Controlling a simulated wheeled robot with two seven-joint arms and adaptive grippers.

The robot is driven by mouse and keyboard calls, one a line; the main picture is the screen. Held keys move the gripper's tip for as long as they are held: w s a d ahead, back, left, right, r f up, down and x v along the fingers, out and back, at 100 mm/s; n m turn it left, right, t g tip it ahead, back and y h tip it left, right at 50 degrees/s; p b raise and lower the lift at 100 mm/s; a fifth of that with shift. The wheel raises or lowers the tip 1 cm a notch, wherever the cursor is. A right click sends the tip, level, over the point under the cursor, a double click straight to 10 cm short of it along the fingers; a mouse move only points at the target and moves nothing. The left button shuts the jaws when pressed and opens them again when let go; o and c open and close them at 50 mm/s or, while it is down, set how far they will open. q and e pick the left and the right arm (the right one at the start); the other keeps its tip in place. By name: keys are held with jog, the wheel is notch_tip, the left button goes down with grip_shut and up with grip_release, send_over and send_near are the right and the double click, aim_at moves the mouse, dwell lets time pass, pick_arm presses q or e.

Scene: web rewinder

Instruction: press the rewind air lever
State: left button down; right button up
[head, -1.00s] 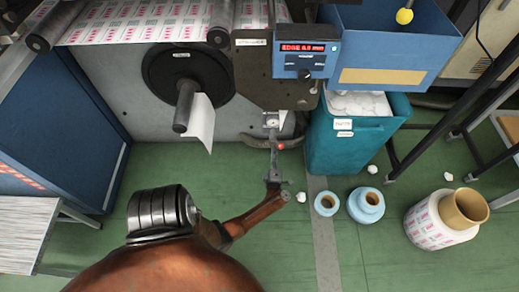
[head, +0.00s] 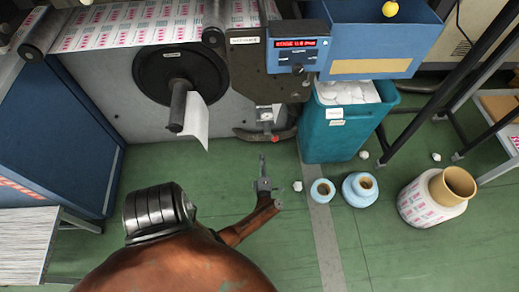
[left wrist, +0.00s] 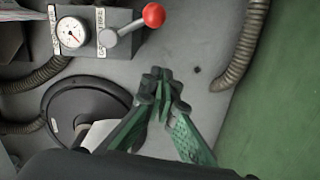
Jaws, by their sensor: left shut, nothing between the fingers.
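The rewind air lever is a grey handle with a red ball end (left wrist: 153,15) on a grey box in the left wrist view. In the head view its red ball (head: 290,133) shows below the machine's front. A white gauge (left wrist: 71,32) sits beside the lever on the same box. My left gripper (head: 262,157) is below the lever in the head view, apart from it. In the left wrist view its green-padded fingers (left wrist: 160,76) are closed together and empty, with a gap between them and the ball. My right gripper is out of view.
A teal bin (head: 346,130) stands to the right of the lever. Light blue rolls (head: 360,191) and a large printed roll (head: 419,205) stand on the green floor. A dark reel (head: 180,73) with a shaft is on the left. Hoses (left wrist: 245,45) run near the lever box.

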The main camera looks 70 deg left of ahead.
pick_arm(q)
jog(key=shift+v, duration=1.75)
jog(key=shift+s+f, duration=0.1)
